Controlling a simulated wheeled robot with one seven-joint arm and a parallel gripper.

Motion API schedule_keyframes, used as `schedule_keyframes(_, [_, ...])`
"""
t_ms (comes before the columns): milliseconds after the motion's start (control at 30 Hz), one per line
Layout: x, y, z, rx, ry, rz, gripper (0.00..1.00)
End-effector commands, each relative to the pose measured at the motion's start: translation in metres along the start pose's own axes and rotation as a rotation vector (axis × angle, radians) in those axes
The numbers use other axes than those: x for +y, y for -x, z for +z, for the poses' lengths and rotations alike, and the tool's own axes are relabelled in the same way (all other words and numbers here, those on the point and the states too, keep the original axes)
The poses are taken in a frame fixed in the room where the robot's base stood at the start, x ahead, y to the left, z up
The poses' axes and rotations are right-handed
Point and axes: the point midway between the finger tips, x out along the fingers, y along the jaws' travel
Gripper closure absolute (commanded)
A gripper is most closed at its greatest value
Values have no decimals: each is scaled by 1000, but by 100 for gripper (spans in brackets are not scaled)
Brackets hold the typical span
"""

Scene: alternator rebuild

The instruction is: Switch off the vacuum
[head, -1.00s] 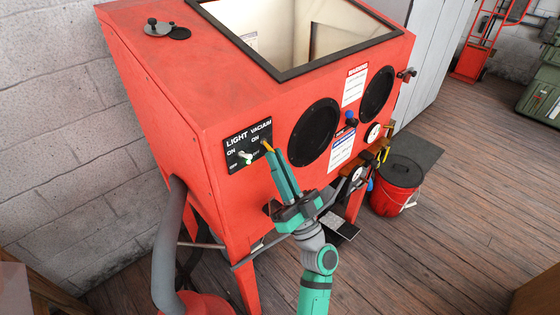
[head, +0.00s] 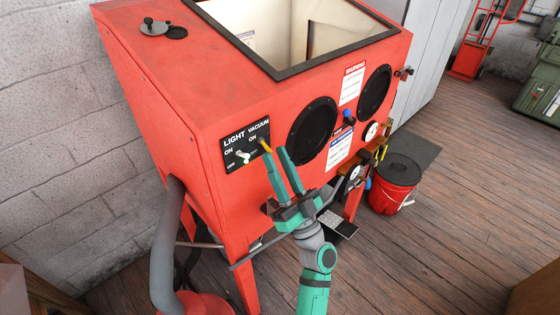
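The black switch panel (head: 232,161) is on the front of the red blasting cabinet, at its upper left in the head view. It carries LIGHT and VACUUM labels with ON marks. The pale light switch (head: 243,156) shows clearly at the panel's middle. The vacuum side is at the panel's right edge. Its switch is small and partly covered by a yellow fingertip, so I cannot tell its position or whether they touch. My gripper (head: 274,151) has two long green fingers, spread apart with a gap between them. It holds nothing that I can see.
The red cabinet (head: 190,100) has two black round glove ports (head: 313,131) right of the panel, and knobs and gauges beyond. A grey hose (head: 168,250) runs down at the left. A red bucket (head: 396,182) stands on the wooden floor, which is open at right.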

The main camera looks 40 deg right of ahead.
Motion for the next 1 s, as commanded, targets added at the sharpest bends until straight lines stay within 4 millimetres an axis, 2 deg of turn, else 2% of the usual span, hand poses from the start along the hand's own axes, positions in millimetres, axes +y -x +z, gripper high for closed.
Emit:
schedule_keyframes(167, [-2, 12, 3, -4, -5, -2, 73])
schedule_keyframes(600, [7, 92, -4, 1, 11, 14, 73])
schedule_keyframes(800, [7, 108, -5, 3, 13, 12, 73])
schedule_keyframes(1000, [6, 110, -4, 3, 11, 9, 73])
